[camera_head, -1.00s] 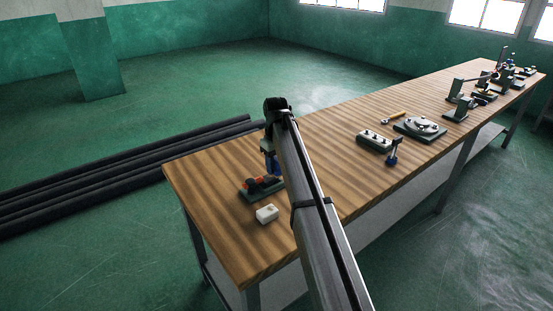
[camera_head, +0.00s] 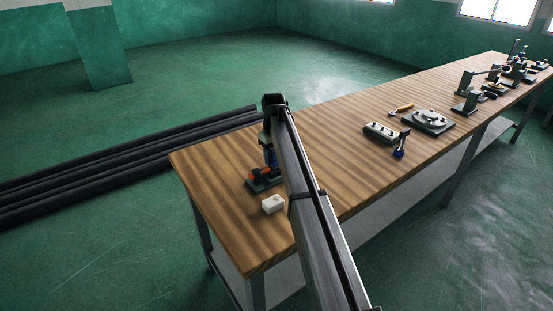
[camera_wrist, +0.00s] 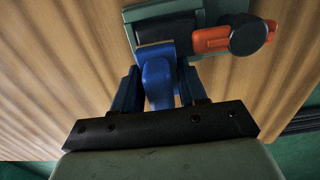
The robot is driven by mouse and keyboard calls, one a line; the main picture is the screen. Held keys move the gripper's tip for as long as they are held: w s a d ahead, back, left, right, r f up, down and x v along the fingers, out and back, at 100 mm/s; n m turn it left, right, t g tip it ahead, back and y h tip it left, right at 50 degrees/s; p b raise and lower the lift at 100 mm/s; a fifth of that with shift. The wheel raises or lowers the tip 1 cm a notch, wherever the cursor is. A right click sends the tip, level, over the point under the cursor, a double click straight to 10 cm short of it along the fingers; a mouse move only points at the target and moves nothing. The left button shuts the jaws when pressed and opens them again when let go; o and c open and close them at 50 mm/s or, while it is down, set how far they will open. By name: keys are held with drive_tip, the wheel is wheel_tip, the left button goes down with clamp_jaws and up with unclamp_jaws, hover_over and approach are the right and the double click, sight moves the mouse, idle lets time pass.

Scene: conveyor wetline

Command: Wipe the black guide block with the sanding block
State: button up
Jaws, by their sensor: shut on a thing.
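The black guide block (camera_wrist: 168,29) sits on a grey-green base plate (camera_wrist: 226,8) at the top of the wrist view. My gripper (camera_wrist: 158,82) is shut on a blue piece with a tan edge, which I take to be the sanding block (camera_wrist: 157,80). The tan edge lies right at the near side of the black block. I cannot tell whether they touch. In the head view my gripper (camera_head: 269,148) is low over the base plate (camera_head: 262,185) near the table's left end. My arm hides part of it there.
An orange part with a dark round knob (camera_wrist: 250,35) is right beside the guide block. A white block (camera_head: 273,204) lies on the wooden table (camera_head: 330,150) close by. Several fixtures, including a grey-green one (camera_head: 382,132), stand farther right.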

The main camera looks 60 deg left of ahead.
drive_tip(key=d, duration=0.5)
drive_tip(key=shift+d, duration=0.2)
wheel_tip(320, 180, up, 8)
drive_tip(key=shift+r, duration=0.2)
idle(0.3)
